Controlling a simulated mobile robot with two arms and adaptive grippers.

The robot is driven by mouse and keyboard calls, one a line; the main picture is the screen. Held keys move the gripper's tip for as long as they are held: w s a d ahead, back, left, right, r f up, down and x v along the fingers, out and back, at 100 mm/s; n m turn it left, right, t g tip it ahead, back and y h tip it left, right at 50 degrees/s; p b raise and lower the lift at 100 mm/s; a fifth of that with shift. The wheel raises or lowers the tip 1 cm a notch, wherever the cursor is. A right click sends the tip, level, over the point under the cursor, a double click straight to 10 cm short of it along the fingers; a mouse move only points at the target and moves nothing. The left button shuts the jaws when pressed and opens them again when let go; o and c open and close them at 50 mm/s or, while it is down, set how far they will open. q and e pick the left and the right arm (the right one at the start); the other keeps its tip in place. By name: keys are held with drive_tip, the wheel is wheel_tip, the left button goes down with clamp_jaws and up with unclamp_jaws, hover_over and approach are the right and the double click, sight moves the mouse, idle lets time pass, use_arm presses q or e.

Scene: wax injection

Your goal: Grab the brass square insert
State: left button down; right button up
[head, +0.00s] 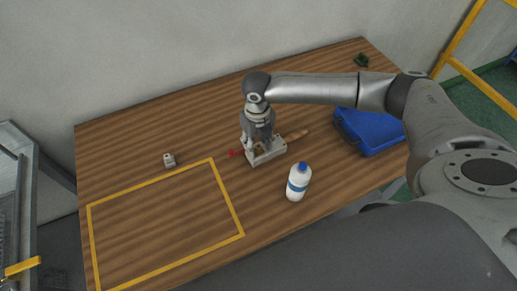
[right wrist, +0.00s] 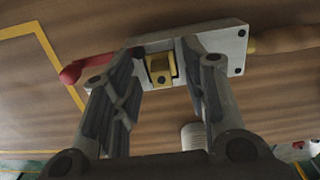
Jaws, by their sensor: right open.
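The brass square insert (right wrist: 160,68) shows in the right wrist view as a small yellow square piece with a dark hole. It sits in a gap in the grey metal block (right wrist: 232,52), which also shows in the head view (head: 270,157). My right gripper (head: 257,146) points down over this block. Its fingers are open, one on each side of the insert in the right wrist view; I cannot tell whether they touch it. In the head view the gripper largely hides the insert. My left gripper is not in view.
A red-tipped part (head: 234,153) and a wooden handle (head: 297,135) lie on opposite sides of the block. A white bottle (head: 297,186) stands in front. A blue container (head: 372,140), a green object (head: 361,60) and a small pale block (head: 169,160) are farther off. The yellow-outlined area is bare.

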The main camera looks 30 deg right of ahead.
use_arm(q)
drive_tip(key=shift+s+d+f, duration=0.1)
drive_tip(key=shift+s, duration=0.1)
use_arm(e)
drive_tip(key=shift+c, duration=0.3)
clamp_jaws()
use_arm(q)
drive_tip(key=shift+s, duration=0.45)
use_arm(e)
drive_tip(key=shift+r, duration=0.15)
